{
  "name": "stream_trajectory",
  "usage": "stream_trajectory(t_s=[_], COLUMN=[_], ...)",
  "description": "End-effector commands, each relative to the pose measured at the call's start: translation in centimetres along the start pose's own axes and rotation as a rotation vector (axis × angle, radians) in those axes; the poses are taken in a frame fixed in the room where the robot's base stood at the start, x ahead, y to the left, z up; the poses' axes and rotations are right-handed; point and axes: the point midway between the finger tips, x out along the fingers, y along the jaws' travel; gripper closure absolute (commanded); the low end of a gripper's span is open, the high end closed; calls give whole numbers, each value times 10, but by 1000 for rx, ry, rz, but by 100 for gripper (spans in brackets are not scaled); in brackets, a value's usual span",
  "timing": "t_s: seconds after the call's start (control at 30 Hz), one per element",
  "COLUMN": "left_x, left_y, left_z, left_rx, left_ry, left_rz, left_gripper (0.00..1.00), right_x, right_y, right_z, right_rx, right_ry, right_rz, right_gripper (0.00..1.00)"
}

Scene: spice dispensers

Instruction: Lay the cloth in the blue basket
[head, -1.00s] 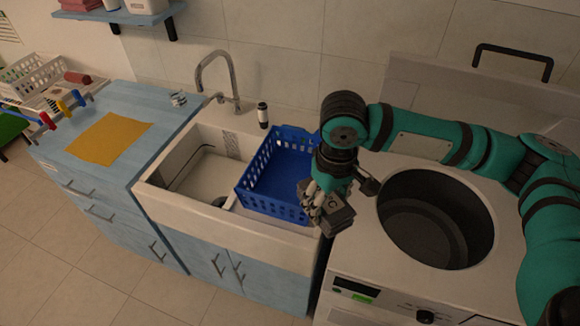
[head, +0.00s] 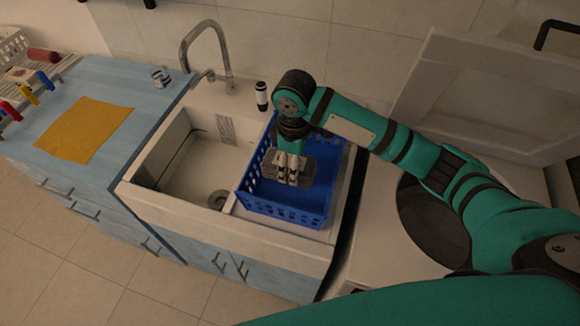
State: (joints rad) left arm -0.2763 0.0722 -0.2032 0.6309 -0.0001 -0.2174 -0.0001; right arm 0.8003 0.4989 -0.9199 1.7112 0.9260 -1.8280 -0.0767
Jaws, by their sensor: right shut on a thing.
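The blue basket (head: 311,208) stands at the right side of the white sink, its open top facing up. My right gripper (head: 291,180) is over the inside of the basket, pointing down. It is shut on a small grey thing (head: 306,172); the fingers partly cover it, and I cannot tell whether it is a cloth. Whether it touches the basket floor is also unclear. A flat yellow cloth (head: 84,129) lies on the light blue counter at the left, well apart from the gripper. My left gripper is not in view.
The sink basin (head: 187,168) left of the basket is open and empty. A curved faucet (head: 185,55) and a dark-and-white bottle (head: 262,96) stand behind it. A white top-opening machine (head: 388,245) is at the right. A small cup (head: 160,77) sits on the counter.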

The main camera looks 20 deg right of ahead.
Motion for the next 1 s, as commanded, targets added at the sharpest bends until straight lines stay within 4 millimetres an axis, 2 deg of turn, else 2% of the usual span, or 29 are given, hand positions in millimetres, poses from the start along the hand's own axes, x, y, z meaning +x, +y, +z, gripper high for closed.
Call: stream_trajectory(t_s=[0.03, 0.17, 0.3, 0.4, 0.5, 0.63, 0.73, 0.87, 1.0], left_x=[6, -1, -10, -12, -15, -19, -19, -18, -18], left_y=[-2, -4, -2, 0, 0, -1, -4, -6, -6], left_z=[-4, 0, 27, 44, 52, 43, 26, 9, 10], left_rx=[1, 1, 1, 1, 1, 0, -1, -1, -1], left_ry=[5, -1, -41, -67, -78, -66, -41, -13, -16], left_rz=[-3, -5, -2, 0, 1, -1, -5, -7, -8], left_gripper=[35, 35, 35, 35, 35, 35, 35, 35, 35], right_x=[9, 28, 53, 64, 74, 92, 103, 107, 107], right_y=[0, -1, -1, 0, 0, 0, 0, 0, 0], right_z=[0, 1, 1, 0, 0, 1, 0, 0, 0], right_rx=[0, 2, 2, 1, 1, 2, 1, 0, 0], right_ry=[-1, -4, -2, 0, -1, -2, -1, 2, 1], right_rz=[-1, -3, -2, 0, -1, 0, 0, 1, 2], right_gripper=[74, 74, 74, 74, 74, 74, 74, 74, 74])
